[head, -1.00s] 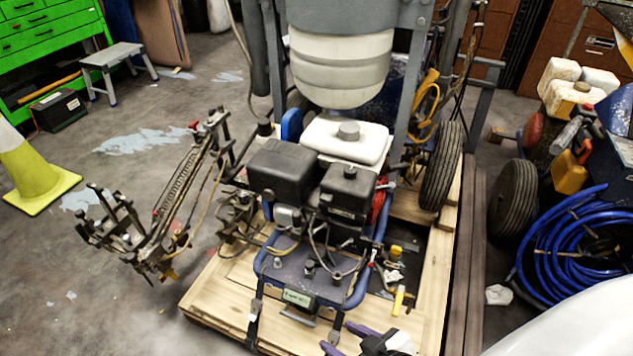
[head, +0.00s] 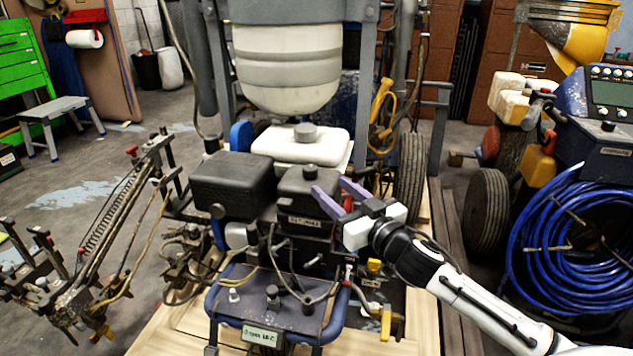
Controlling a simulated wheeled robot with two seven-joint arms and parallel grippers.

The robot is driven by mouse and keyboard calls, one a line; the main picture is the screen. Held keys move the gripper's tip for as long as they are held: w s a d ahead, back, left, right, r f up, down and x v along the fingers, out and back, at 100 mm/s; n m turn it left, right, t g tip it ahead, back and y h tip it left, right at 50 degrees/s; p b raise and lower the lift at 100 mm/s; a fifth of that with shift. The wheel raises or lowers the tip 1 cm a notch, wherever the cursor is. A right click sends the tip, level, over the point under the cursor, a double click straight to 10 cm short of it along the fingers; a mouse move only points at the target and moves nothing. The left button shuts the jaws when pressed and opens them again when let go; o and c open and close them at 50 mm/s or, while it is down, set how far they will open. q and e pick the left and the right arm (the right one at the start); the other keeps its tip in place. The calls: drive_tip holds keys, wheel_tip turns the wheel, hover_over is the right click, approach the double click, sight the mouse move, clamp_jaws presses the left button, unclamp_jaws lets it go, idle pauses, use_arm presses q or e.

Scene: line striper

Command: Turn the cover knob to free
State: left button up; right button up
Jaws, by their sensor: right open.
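The line striper stands in the middle of the view, with a black engine box (head: 305,205) that has a small round black knob (head: 310,171) on its top; I take this as the cover knob. My right gripper (head: 328,186) reaches in from the right with its two purple fingers spread and nothing between them. Its fingertips are in front of the right side of the black box, just right of the knob in the picture. I cannot tell whether they touch the box. My left gripper is not in view.
A wider black box (head: 232,182) sits left of the knobbed one. Behind is a white tank with a grey cap (head: 305,133). A coiled blue hose (head: 570,235) lies at right. A metal spray-arm frame (head: 120,230) sticks out at left. Wheels (head: 410,180) flank the machine.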

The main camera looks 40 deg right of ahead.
sight(314, 174)
drive_tip(key=w, duration=0.2)
drive_tip(key=w+b, duration=0.1)
drive_tip(key=w, duration=0.4)
drive_tip(key=shift+w+d+f, duration=0.1)
drive_tip(key=shift+w+d, duration=0.15)
drive_tip(key=shift+w, duration=0.1)
drive_tip(key=c, duration=1.1)
